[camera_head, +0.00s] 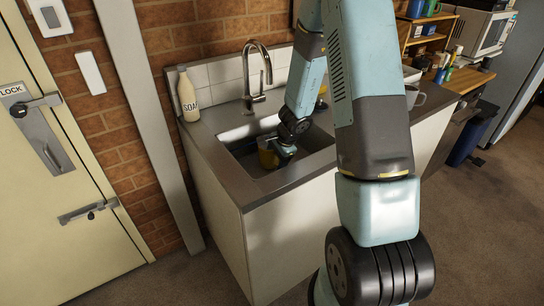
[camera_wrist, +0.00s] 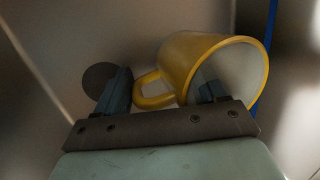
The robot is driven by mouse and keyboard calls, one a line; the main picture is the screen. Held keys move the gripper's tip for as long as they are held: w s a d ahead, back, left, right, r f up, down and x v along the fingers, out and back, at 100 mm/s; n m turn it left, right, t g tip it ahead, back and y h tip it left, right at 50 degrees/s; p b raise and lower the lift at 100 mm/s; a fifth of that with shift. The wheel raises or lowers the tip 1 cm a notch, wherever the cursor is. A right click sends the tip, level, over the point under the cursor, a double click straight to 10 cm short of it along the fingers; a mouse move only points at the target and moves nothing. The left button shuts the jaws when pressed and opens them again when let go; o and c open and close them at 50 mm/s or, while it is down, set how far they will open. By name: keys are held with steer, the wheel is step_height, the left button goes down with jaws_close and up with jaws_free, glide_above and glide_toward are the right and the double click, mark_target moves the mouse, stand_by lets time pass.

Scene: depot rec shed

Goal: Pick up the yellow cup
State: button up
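The yellow cup (camera_head: 267,154) is down in the sink basin (camera_head: 240,131), beside my gripper (camera_head: 285,149). In the wrist view the cup (camera_wrist: 190,56) is yellow outside and pale inside, and it looks tilted with its mouth toward the lower right. Its handle points left and lies between the two fingers of my gripper (camera_wrist: 165,86). The fingers are apart. The right finger overlaps the cup's mouth and seems to reach into it; the left finger is clear of the handle. I cannot tell whether either finger touches the cup.
A white soap bottle (camera_head: 188,95) stands on the counter at the sink's back left, and a curved tap (camera_head: 254,76) rises behind the basin. The basin walls surround my gripper. A dark round drain (camera_wrist: 97,78) shows left.

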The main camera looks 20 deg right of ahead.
jaws_close()
stand_by(0.5)
